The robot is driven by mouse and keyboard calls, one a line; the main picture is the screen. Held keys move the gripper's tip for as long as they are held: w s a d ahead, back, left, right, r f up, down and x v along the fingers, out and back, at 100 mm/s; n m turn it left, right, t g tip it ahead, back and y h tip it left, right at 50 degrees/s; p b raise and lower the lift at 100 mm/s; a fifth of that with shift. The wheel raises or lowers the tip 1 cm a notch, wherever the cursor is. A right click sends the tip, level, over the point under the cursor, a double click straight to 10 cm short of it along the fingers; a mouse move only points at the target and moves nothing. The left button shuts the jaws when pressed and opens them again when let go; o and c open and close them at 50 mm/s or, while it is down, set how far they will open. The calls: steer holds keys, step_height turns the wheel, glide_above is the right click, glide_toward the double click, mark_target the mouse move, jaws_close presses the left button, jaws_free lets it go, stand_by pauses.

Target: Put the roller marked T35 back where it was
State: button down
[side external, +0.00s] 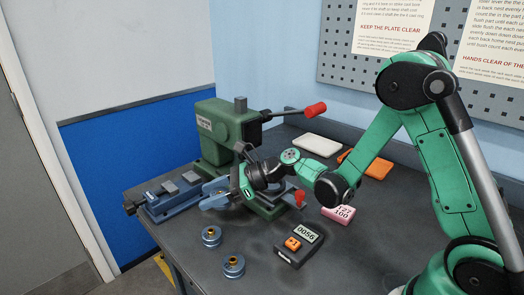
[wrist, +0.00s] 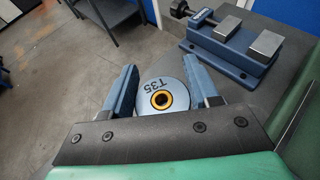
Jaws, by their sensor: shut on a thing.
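The roller marked T35 (wrist: 148,86) is a grey disc with a brass-coloured ring around a dark centre hole. It is between the two blue fingers of my gripper (wrist: 163,92) in the wrist view, its marked face turned to the camera. My gripper (side external: 210,195) is shut on it. In the side view my gripper is in front of the green press and beside the blue vise, and the roller cannot be made out there. Two similar rollers stand on the bench, one (side external: 211,239) behind the other (side external: 233,268). Their marks are not readable.
The green press (side external: 214,125) has a lever with a red knob (side external: 315,110). The blue vise (side external: 168,204) stands near the bench's left edge.

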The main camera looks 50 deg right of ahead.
steer(key=shift+a, duration=1.2)
steer(key=shift+w+a+r, duration=0.1)
steer(key=shift+r, duration=0.15)
steer(key=s+d+r+m+t+h, duration=0.1)
steer(key=d+r+m+t+h, duration=0.1)
steer(key=r, duration=0.7)
steer(key=s+d+r+m+t+h, duration=0.1)
steer(key=d+r+m+t+h, duration=0.1)
steer(key=d+r+m+h, duration=0.2)
steer(key=d+r, duration=0.3)
steer(key=r, duration=0.2)
steer(key=shift+s+d+r+m, duration=0.25)
steer(key=shift+d+r+m, duration=0.05)
steer(key=a+f+n+g+y, duration=0.1)
steer(key=a+f+n+y, duration=0.1)
steer(key=f, duration=0.4)
steer(key=w+a+f+n+g+y, duration=0.1)
steer(key=a+f+n+y, duration=0.1)
steer(key=a+f, duration=0.2)
steer(key=w+a+f+n+g+y, duration=0.1)
steer(key=a+f, duration=0.3)
steer(key=f, duration=0.5)
steer(key=shift+w+f+n+g+y, duration=0.15)
steer(key=shift+n+g+y, duration=0.35)
steer(key=shift+n, duration=0.3)
